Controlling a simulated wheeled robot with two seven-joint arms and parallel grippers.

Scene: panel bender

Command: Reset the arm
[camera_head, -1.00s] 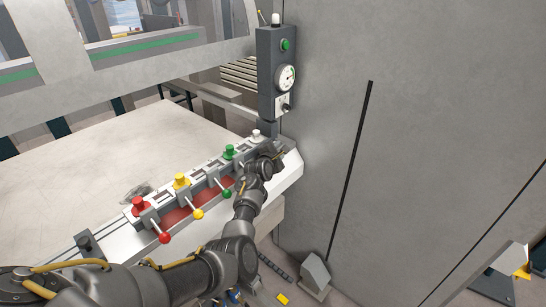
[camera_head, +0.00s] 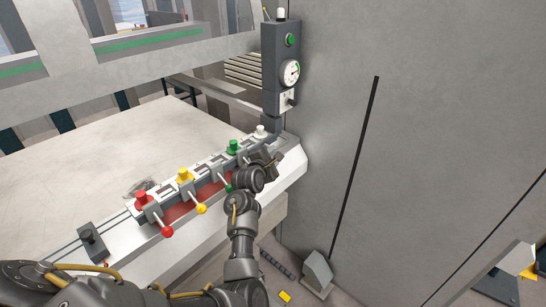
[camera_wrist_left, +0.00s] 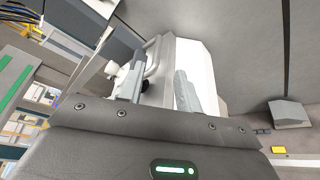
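My left arm reaches in from the lower left in the head view. My left gripper (camera_head: 270,157) is at the right end of the lever rail, beside the white knob (camera_head: 260,131), and my wrist partly hides it. In the left wrist view its two fingers (camera_wrist_left: 160,92) stand apart with a gap between them and nothing clearly held. A red lever (camera_head: 167,231), a yellow lever (camera_head: 201,208) and a green-knobbed station (camera_head: 233,147) line the rail to the left. The green lever's ball is mostly hidden behind my wrist. My right gripper is not in view.
A grey control post (camera_head: 281,70) with a gauge and a green button stands just beyond the gripper. A large grey cabinet wall (camera_head: 440,120) closes off the right side. The pale machine table (camera_head: 80,180) behind the rail is mostly bare.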

